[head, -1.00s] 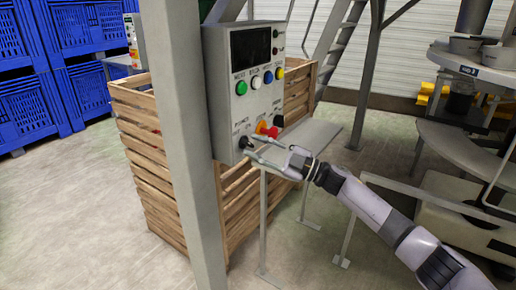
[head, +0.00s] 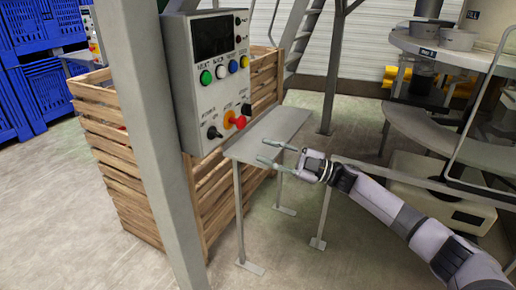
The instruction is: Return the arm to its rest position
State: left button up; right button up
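My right arm reaches in from the lower right in the head view. Its gripper (head: 272,153) is open and empty, with its two fingers apart and pointing left. It is in front of the small grey shelf table (head: 285,124) and to the lower right of the control box (head: 205,110), apart from the box. The box has a dark screen, several coloured buttons, a red knob (head: 239,122) and a black power switch (head: 214,132). My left gripper is not in view.
A grey post (head: 158,150) stands at the left front of the box. A slatted wooden crate (head: 120,165) is behind it, and blue crates (head: 60,27) are stacked at the far left. A round grey machine table (head: 425,130) stands at the right.

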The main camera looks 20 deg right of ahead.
dwell(0.5)
